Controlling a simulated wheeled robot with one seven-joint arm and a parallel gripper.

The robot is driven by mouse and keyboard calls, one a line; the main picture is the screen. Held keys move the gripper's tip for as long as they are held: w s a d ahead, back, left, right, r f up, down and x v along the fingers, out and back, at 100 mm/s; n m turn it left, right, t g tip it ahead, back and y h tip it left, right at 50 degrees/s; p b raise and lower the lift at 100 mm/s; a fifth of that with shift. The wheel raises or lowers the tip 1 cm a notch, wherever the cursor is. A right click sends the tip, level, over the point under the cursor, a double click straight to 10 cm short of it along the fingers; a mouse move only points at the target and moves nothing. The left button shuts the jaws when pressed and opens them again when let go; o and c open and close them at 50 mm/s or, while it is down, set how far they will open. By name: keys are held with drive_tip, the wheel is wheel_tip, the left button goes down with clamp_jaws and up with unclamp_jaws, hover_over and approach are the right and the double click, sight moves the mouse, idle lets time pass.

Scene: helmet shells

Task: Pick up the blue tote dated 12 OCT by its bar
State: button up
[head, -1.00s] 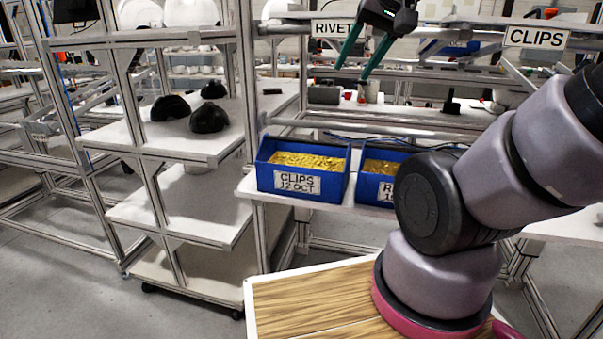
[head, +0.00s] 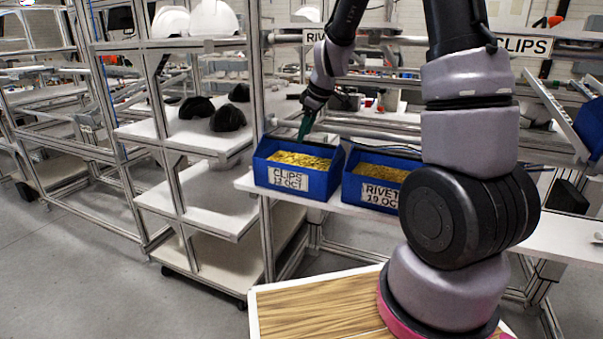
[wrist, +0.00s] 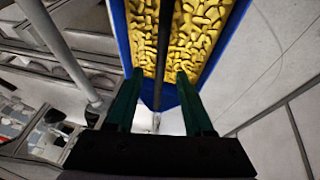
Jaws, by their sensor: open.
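The blue tote labelled CLIPS, 12 OCT (head: 318,185) stands on a white shelf, full of yellow pieces. In the wrist view the tote (wrist: 229,38) lies below my gripper, and its dark bar (wrist: 163,40) runs lengthwise over the yellow pieces. My gripper (head: 302,136) points down at the tote's back edge in the head view. In the wrist view my gripper (wrist: 158,74) is open, with one green finger on each side of the bar. The fingers do not visibly touch the bar; their height relative to it is hard to tell.
A second blue tote (head: 368,190), labelled RIVETS, stands close at the right on the same shelf (head: 250,184). Metal rails pass behind the totes. A frame post (head: 262,90) rises at the left, beside a rack with black helmet shells (head: 228,119).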

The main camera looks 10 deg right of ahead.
drive_tip(key=x, duration=0.8)
drive_tip(key=shift+s, duration=0.1)
drive_tip(key=shift+r, duration=0.1)
clamp_jaws()
idle(1.2)
